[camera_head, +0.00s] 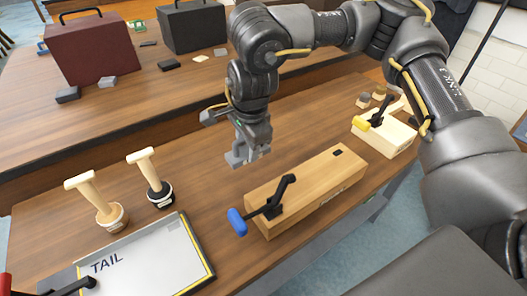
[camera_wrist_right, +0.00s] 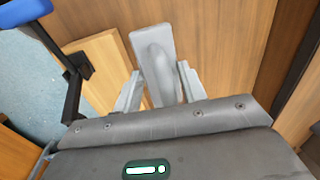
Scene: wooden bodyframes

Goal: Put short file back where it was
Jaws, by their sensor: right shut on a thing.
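My right gripper (camera_head: 250,156) points down above the table, behind the wooden block with the blue-handled lever. In the right wrist view (camera_wrist_right: 158,82) its two fingers are closed around a flat grey piece with a rounded ridge (camera_wrist_right: 152,42), which I take to be the short file. The piece sticks out past the fingertips. In the head view it is hard to separate from the grey fingers. My left gripper is not in view.
The wooden block (camera_head: 310,185) carries a black lever with a blue handle (camera_head: 237,221). A smaller block (camera_head: 388,137) has a yellow handle. Dark red (camera_head: 93,48) and black (camera_head: 193,27) cases stand behind.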

